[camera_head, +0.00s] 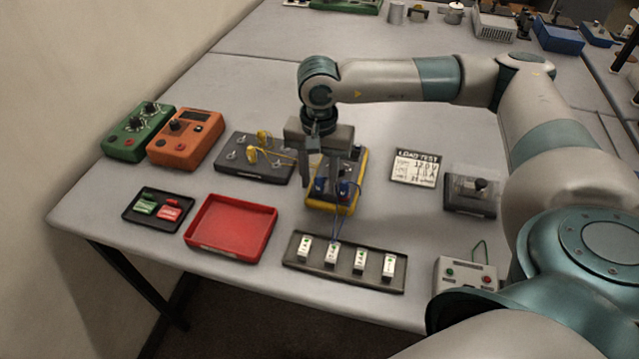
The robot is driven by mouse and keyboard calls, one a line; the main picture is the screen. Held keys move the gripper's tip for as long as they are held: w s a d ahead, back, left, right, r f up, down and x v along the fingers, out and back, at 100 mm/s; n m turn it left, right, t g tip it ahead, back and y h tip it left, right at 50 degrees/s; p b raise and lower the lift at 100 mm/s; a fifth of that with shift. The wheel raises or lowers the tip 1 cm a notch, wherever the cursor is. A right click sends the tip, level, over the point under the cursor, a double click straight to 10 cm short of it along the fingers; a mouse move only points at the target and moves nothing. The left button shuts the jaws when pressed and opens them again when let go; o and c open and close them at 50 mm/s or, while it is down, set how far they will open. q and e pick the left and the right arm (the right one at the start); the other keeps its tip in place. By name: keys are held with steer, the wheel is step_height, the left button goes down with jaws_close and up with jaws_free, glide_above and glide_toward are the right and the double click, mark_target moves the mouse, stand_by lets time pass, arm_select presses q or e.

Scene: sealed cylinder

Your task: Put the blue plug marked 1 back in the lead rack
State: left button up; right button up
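My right gripper (321,178) points down over a yellow-edged dark device (345,206); its fingers look apart. Blue plugs (320,186) sit on the device close to the fingertips; their number marks are too small to read, and the gripper partly hides this area. Thin blue leads run from there towards a long dark tray (296,263) with several white numbered blocks. A dark grey box (248,170) with metal posts and yellow plugs (263,136) stands to the left. I cannot tell which one is the lead rack. My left gripper is not in view.
Left of the work area are green (126,142) and orange (183,151) meters, a black tray (132,217) with green and red tags, and an empty red tray (222,252). A LOAD TEST sign (415,168) and a clear-covered switch box (470,208) stand right.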

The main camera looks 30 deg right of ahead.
mark_target(318, 177)
stand_by(0.4)
jaws_close()
steer(key=shift+r, duration=0.1)
steer(key=shift+r+p, duration=1.1)
steer(key=shift+r, duration=1.75)
steer(key=shift+a+r, duration=0.1)
